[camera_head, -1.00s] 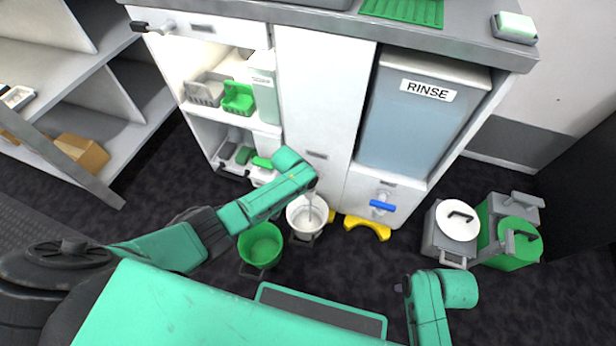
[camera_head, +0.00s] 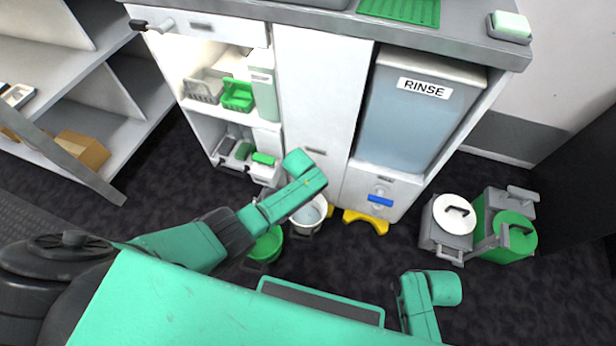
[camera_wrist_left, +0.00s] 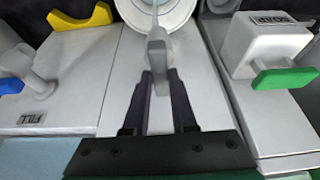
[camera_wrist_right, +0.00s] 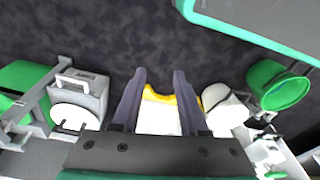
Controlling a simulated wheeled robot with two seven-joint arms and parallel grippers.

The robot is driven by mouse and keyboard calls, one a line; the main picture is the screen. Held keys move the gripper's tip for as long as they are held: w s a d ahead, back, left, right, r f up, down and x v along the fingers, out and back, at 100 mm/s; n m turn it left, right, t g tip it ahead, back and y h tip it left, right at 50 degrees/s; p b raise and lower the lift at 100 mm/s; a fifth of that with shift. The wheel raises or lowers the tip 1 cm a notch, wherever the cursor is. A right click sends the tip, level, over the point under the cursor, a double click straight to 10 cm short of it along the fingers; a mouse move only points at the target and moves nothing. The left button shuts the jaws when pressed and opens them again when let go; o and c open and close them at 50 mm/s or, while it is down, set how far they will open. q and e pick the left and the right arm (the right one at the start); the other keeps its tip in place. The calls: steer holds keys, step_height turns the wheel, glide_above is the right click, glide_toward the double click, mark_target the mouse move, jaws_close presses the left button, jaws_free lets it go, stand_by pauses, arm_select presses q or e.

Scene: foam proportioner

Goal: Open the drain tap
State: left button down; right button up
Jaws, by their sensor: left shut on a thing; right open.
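A grey tap handle (camera_wrist_left: 156,48) is in the middle of the left wrist view, on the white cabinet front above a white bucket (camera_wrist_left: 178,12). My left gripper (camera_wrist_left: 158,76) is shut on this handle. In the head view my left forearm hides the tap and fingers. The white bucket (camera_head: 308,214) stands on the floor below, with a pale bluish inside. A blue-handled tap (camera_head: 380,200) is on the panel under the rinse tank (camera_head: 405,125). A green-handled tap (camera_wrist_left: 285,78) is on the other side. My right gripper (camera_wrist_right: 158,85) is open and empty, away from the cabinet.
A green bucket (camera_head: 266,244) stands beside the white one. Yellow holders (camera_head: 365,221) lie on the floor under the cabinet. Grey and green canisters (camera_head: 448,228) stand to the right. Open shelving (camera_head: 75,80) is on the left. The floor at front right is clear.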

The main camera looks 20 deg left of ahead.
arm_select(q)
steer(key=c, duration=0.7)
jaws_free()
arm_select(e)
steer(key=shift+r, duration=0.1)
arm_select(q)
steer(key=p+v, duration=0.4)
steer(key=v, duration=0.2)
steer(key=shift+p, duration=0.4)
steer(key=p+v, duration=0.4)
steer(key=v, duration=0.4)
steer(key=shift+s+r, duration=0.2)
arm_select(e)
steer(key=s+d+f, duration=0.2)
steer(key=s+f, duration=0.2)
steer(key=s, duration=0.4)
steer(key=s+d+f, duration=0.2)
steer(key=s+f, duration=0.3)
steer(key=s, duration=0.2)
steer(key=shift+s+d+f+n+g+h, duration=0.15)
steer(key=shift+s+d+n+g+h, duration=0.15)
steer(key=shift+s, duration=0.1)
